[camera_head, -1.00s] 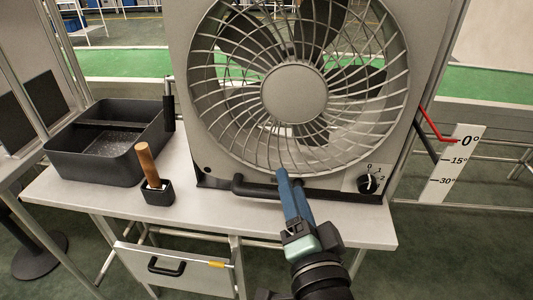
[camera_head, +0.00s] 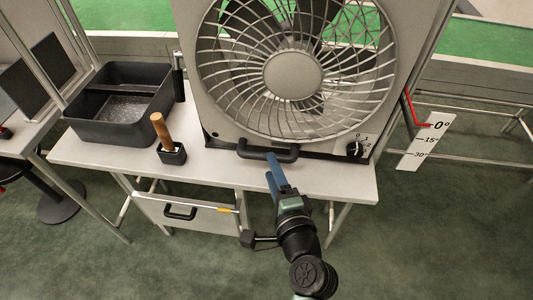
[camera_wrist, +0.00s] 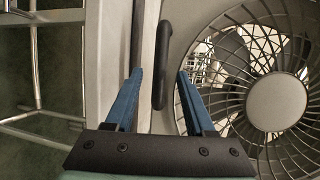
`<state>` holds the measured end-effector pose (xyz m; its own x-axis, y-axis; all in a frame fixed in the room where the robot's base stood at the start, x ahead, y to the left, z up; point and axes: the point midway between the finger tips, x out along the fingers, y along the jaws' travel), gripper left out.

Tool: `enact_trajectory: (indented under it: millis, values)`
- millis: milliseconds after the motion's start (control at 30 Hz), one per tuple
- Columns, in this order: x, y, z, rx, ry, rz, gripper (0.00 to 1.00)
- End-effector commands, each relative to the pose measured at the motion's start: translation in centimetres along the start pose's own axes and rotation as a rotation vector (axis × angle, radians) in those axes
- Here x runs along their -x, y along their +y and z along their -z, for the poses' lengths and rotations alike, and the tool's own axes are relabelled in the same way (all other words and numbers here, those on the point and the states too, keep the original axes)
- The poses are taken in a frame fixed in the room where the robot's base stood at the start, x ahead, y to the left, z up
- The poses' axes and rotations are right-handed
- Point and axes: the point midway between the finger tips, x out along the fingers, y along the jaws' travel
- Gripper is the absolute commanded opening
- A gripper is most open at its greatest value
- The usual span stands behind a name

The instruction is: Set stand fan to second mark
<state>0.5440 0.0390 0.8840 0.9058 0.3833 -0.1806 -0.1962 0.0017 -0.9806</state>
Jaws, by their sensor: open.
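The stand fan (camera_head: 293,74) stands on the table with its round grille facing me. A black handle (camera_head: 268,153) runs along its lower front edge; it also shows in the wrist view (camera_wrist: 160,65). My gripper (camera_head: 273,160) is at the handle's right part, fingers pointing at it. In the wrist view my gripper (camera_wrist: 158,72) is open, with the handle between the spread fingers. Contact cannot be told. A white scale plate (camera_head: 421,145) at the right is marked 0°, -15° and -30°. The red pointer (camera_head: 412,110) ends at the 0° mark.
A dial knob (camera_head: 354,149) sits at the fan's lower right. A dark tray (camera_head: 122,105) and a holder (camera_head: 172,157) with a wooden-handled tool stand left on the table (camera_head: 220,176). A drawer (camera_head: 190,212) is below. The tabletop's front right is clear.

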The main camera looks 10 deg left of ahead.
Motion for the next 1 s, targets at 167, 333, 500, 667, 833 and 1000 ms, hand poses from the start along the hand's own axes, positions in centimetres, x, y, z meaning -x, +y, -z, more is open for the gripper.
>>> enact_trajectory:
  millis: [167, 333, 500, 667, 833, 1000]
  values:
    - [-3.2, -0.1, 0.0, 0.002, -0.001, 0.001, 0.55]
    - [-4.8, -0.1, 0.0, 0.002, -0.001, 0.001, 0.55]
    - [-5.2, 0.0, 0.0, 0.002, 0.001, 0.000, 0.55]
    - [-5.1, 0.0, 0.0, 0.002, 0.001, 0.000, 0.55]
    - [-5.1, 0.0, 0.0, 0.002, 0.001, 0.000, 0.29]
    - [-5.1, 0.0, 0.0, 0.002, 0.001, 0.000, 0.00]
